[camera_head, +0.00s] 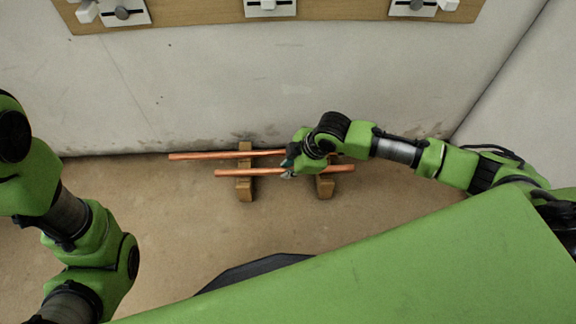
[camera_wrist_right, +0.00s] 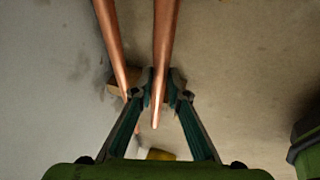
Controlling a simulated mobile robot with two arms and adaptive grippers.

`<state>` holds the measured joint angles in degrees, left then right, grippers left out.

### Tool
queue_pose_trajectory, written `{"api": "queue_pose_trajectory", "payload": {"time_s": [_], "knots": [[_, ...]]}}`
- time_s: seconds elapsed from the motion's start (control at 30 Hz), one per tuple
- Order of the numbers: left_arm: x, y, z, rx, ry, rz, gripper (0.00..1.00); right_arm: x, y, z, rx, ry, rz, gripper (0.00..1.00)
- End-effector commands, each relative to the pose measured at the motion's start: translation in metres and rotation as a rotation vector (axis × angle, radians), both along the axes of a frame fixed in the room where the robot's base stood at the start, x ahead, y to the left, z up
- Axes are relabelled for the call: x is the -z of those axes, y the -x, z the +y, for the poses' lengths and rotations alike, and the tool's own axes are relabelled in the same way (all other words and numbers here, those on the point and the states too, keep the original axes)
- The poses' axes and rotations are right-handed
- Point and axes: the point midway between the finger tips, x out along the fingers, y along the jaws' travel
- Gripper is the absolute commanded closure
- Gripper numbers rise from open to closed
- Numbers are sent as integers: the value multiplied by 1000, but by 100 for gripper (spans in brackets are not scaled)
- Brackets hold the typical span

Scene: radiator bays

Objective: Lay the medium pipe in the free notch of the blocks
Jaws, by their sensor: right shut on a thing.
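Two copper pipes run roughly side by side across two brown wooden blocks, the left block (camera_head: 244,188) and the right block (camera_head: 325,188). My right gripper (camera_head: 289,169) is shut on the nearer pipe, which I take as the medium pipe (camera_head: 234,173). This pipe passes between the fingers (camera_wrist_right: 162,80) in the right wrist view. It crosses over both blocks; I cannot tell whether it touches them or hangs just above. The notches are too small to make out. My left arm shows at the left, but its gripper is outside the picture.
The other copper pipe (camera_head: 200,156) lies behind, close to the wall (camera_head: 200,90), and sticks out further left; my right gripper hides its right part. A wooden board (camera_head: 200,14) with white brackets is on the wall above. The floor (camera_head: 170,220) left of the blocks is clear.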

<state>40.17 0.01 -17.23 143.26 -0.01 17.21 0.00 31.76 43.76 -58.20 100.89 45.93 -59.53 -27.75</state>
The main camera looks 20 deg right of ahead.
Motion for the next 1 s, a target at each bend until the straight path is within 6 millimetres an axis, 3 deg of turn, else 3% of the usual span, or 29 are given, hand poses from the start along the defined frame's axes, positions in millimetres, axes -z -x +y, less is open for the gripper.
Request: {"api": "queue_pose_trajectory", "payload": {"time_s": [0.2, 1.0], "knots": [[-7, 0, 0, 0, 0, 1, 68, -2, 0, 0, -1, -1, -3, 100], [-6, -1, 0, -1, 0, 2, 68, 4, -1, 0, 0, 0, -2, 100]]}}
